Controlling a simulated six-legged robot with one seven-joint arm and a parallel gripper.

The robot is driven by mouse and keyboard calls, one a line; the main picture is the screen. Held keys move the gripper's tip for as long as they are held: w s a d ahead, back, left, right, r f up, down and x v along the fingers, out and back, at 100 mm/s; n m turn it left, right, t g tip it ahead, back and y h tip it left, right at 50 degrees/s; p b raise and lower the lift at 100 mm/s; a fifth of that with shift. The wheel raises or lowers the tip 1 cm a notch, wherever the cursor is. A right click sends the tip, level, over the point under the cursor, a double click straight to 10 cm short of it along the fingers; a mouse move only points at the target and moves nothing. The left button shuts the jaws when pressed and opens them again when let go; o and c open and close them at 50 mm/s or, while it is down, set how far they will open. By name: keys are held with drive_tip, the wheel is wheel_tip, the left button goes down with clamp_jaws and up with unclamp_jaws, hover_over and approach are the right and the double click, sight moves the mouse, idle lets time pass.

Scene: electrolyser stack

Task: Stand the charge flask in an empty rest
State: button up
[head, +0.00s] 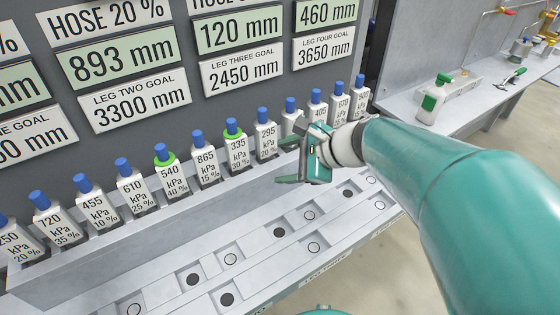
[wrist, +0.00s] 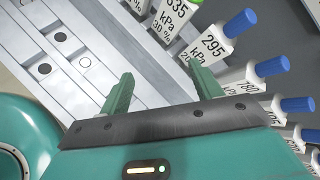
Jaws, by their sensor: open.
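Several white flasks with blue caps stand in a row on a grey ledge, each labelled with kPa and a percentage. Two have green neck rings: the 540 kPa flask (head: 167,179) and the 335 kPa flask (head: 237,146). I cannot tell which is the charge flask. My gripper (head: 284,162) is open and empty, in front of the row near the 295 kPa flask (head: 265,138). In the wrist view the 295 kPa flask (wrist: 212,45) is beyond the fingertips, apart from them. Lower steps (head: 260,255) carry dark and light round marks; I cannot tell which are empty rests.
Goal signs (head: 140,97) hang on the grey panel behind the flasks. A side bench (head: 455,112) at right holds a white bottle with a green cap and label (head: 432,100). The lower steps hold no flasks in view. Open floor (head: 480,200) shows at right.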

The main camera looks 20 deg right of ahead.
drive_tip(key=s+a+n+g+h, duration=0.1)
drive_tip(key=s+n, duration=0.4)
drive_tip(key=n, duration=0.5)
drive_tip(key=s+a+r+n+g+h, duration=0.1)
drive_tip(key=s+a+n+h, duration=0.2)
drive_tip(key=n, duration=0.7)
drive_tip(key=s+h, duration=0.2)
drive_tip(key=s, duration=0.1)
drive_tip(key=shift+n+g, duration=0.3)
drive_tip(key=shift+n, duration=0.1)
